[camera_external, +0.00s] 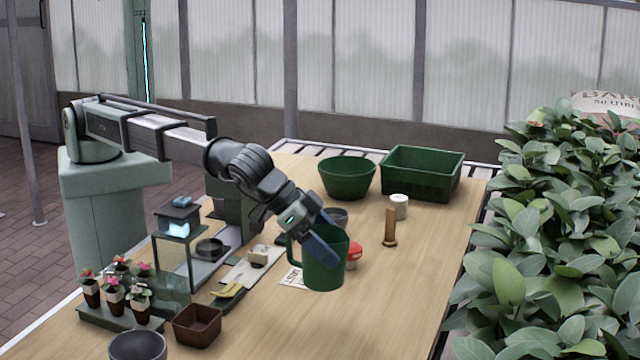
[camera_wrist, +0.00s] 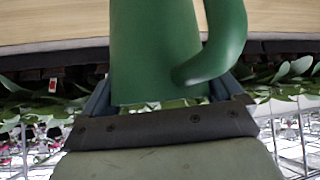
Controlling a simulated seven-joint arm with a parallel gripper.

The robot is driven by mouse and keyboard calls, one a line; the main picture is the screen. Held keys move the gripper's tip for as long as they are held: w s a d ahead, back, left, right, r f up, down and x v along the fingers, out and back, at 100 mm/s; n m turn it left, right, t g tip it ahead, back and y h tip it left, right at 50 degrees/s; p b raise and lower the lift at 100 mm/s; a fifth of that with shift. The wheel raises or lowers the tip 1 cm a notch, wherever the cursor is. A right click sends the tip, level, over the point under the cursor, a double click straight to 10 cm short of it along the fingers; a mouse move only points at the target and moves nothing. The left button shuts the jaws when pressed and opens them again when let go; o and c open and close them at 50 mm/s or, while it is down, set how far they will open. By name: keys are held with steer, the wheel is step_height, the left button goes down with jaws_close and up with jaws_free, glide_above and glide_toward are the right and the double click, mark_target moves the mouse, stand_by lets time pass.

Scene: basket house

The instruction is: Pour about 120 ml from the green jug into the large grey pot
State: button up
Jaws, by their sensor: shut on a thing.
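The green jug (camera_external: 328,273) is near the middle of the external view, close to upright, with its handle on the left. My gripper (camera_external: 321,246) is shut on it, with blue fingers against its side. In the wrist view the jug (camera_wrist: 155,50) fills the space between the fingers, and its handle curves at the right. What is inside the jug is not visible. A dark grey pot (camera_external: 138,346) stands at the bottom left, cut by the frame edge and well away from the jug.
A green round tub (camera_external: 347,178) and green crate (camera_external: 421,175) stand at the back. A wooden peg (camera_external: 390,228), white roll (camera_external: 399,206) and red-topped item (camera_external: 354,252) are right of the jug. A brown square pot (camera_external: 197,325) and flower tray (camera_external: 120,316) flank the front grey pot.

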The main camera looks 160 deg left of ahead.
steer(key=shift+r, duration=0.45)
steer(key=shift+w+d, duration=0.1)
steer(key=shift+d, duration=0.2)
steer(key=w+d+f+m+t+h, duration=0.2)
steer(key=d+f+m, duration=0.1)
steer(key=d, duration=0.5)
steer(key=w+d+f+m+t+h, duration=0.1)
steer(key=w+d+f+m, duration=0.2)
steer(key=d, duration=0.4)
steer(key=d+r+m+g+h, duration=0.2)
steer(key=d+m+h, duration=0.7)
steer(key=m, duration=0.6)
steer(key=shift+s+r+h, duration=0.2)
steer(key=shift+r+h, duration=0.1)
steer(key=shift+h, duration=0.7)
steer(key=shift+d, duration=0.1)
